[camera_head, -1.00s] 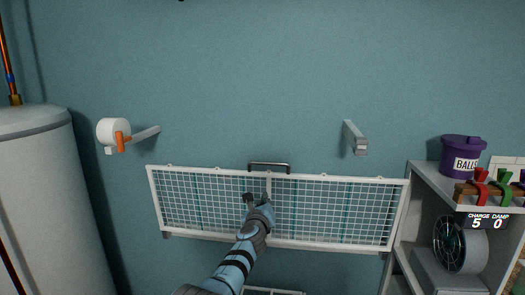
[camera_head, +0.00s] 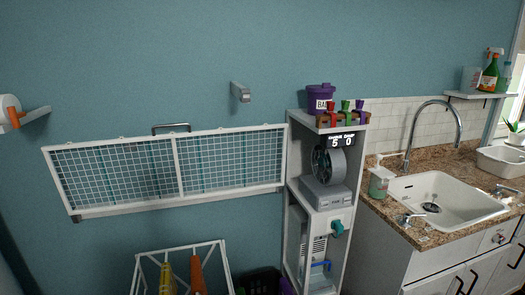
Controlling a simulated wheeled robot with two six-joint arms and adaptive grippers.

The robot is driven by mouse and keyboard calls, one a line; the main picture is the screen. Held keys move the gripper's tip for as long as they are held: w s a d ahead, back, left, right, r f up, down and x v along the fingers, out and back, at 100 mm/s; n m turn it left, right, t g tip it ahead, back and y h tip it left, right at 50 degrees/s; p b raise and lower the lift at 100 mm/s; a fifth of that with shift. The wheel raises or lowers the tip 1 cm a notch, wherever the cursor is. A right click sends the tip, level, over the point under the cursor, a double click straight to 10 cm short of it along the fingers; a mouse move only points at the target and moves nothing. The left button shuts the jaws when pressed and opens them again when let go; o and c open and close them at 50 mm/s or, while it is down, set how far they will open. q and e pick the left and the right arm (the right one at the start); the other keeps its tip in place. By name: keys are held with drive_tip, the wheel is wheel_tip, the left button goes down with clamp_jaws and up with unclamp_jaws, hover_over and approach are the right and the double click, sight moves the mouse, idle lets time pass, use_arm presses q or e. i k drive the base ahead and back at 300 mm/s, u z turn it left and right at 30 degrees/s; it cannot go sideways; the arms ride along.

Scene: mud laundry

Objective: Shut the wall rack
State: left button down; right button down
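The wall rack (camera_head: 178,167) is a white-framed wire grid panel on the teal wall, at left centre of the head view. It hangs close to the wall, with a dark handle (camera_head: 171,127) at the middle of its top edge. Whether it is fully flush or latched I cannot tell. Neither of my grippers shows in this view.
A white shelf unit (camera_head: 292,160) stands right of the rack, then a counter with a sink (camera_head: 445,198). A white wire frame (camera_head: 180,253) with yellow and orange items stands below. Wall brackets sit above, one at right (camera_head: 241,92).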

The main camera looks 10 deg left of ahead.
sight(172, 136)
drive_tip(key=z, duration=0.3)
drive_tip(key=k, duration=0.45)
drive_tip(key=u, duration=0.85)
drive_tip(key=i, duration=1.65)
drive_tip(key=z, duration=0.85)
